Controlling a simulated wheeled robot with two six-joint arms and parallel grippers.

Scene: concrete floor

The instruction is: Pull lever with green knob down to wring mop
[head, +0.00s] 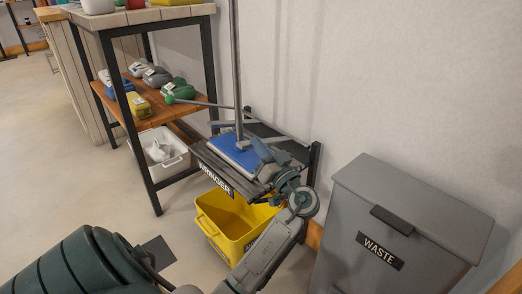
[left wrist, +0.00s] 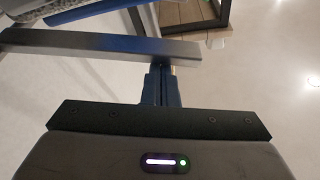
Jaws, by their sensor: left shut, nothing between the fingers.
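The lever's green knob (head: 170,99) is at the left end of a thin grey lever (head: 205,104), which stands roughly level in the head view. The mop's blue head (head: 233,151) lies on the black wringer (head: 211,172), its pole (head: 236,60) upright. The wringer sits over a yellow bucket (head: 226,222). My left gripper (head: 260,147) is shut and empty by the right side of the mop head, well right of the knob. In the left wrist view its fingers (left wrist: 160,78) are close to a grey metal bar (left wrist: 95,45); contact is unclear. My right gripper is out of view.
A grey WASTE bin (head: 405,225) stands at the right. A dark-framed shelf table (head: 122,110) with bottles and a white bin (head: 160,152) stands at the left. The wall is close behind the wringer. Open floor (head: 40,170) lies at the left.

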